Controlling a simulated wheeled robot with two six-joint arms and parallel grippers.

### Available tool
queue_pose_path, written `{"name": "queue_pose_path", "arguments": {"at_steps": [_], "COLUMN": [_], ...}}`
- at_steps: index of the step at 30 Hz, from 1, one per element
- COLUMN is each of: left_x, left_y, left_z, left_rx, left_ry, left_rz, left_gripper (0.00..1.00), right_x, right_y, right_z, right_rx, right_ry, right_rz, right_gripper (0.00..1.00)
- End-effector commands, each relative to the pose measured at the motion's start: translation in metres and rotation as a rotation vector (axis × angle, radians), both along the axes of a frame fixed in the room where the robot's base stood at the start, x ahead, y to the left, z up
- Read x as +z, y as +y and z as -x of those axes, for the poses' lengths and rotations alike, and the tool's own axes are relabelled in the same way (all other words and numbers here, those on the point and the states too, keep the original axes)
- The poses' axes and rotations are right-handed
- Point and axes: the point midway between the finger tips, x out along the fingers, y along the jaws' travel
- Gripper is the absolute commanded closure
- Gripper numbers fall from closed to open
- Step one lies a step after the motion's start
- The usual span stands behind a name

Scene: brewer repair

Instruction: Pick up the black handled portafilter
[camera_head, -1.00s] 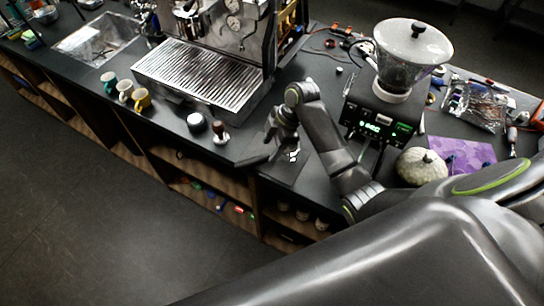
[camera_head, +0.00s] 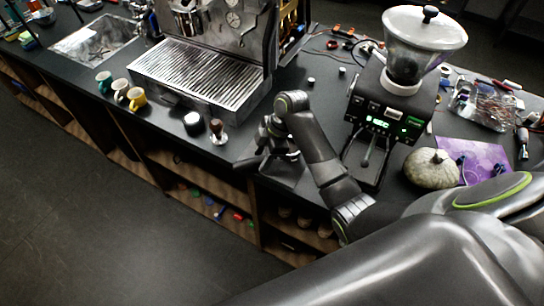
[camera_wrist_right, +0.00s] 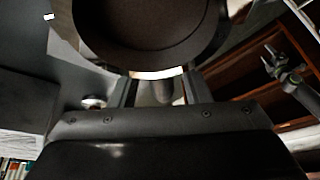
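The portafilter's round dark basket (camera_wrist_right: 155,18) fills the top of the right wrist view. Below it, a pale metal collar and a short dark neck (camera_wrist_right: 163,91) sit between the fingers of my right gripper (camera_wrist_right: 160,94). The fingers stand apart on either side of the neck, with what looks like a gap. In the head view my right gripper (camera_head: 264,146) is low over the counter's front edge, and it and the arm largely hide the portafilter. A grey jointed shape (camera_wrist_right: 285,70) at the right of the wrist view looks like my left gripper; its finger state is unclear.
The espresso machine's drip tray (camera_head: 195,78) is behind and left. A tamper (camera_head: 217,130) and a round dark-and-white item (camera_head: 193,122) stand just left of my gripper. The grinder (camera_head: 385,115) and pumpkin (camera_head: 432,168) are to the right. Open shelves (camera_head: 205,200) lie below the counter edge.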

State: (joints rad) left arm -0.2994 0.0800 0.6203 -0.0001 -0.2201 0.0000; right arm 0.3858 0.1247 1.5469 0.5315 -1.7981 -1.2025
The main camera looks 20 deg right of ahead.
Motion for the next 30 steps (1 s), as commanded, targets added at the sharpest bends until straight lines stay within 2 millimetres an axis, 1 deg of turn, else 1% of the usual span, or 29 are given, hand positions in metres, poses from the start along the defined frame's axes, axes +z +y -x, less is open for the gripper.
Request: {"name": "queue_pose_path", "arguments": {"at_steps": [1,2,9,20,23,26,30], "left_x": [0.0,0.0,0.0,0.0,-0.001,-0.005,-0.012], "left_y": [0.0,0.0,0.0,0.0,0.0,0.0,0.0], "left_z": [0.0,0.0,0.001,0.001,0.001,0.001,0.001], "left_rx": [0.0,0.0,0.0,0.0,0.0,0.0,0.0], "left_ry": [0.0,0.0,0.001,0.001,0.001,0.001,0.001], "left_rz": [0.0,-0.001,-0.001,-0.001,-0.001,-0.001,-0.001], "left_gripper": [0.42,0.42,0.42,0.42,0.42,0.42,0.42], "right_x": [0.0,0.0,0.0,0.001,0.004,0.015,0.042], "right_y": [0.0,0.0,0.0,0.0,0.0,0.0,0.0], "right_z": [0.0,0.0,0.0,0.0,-0.001,-0.001,-0.002], "right_rx": [0.0,0.0,0.0,0.001,0.001,0.001,0.002], "right_ry": [0.0,0.0,0.0,-0.001,-0.004,-0.006,-0.01], "right_rz": [0.0,0.0,0.0,-0.001,0.0,-0.001,0.0], "right_gripper": [0.64,0.68,0.99,1.0,1.0,1.0,1.0]}}
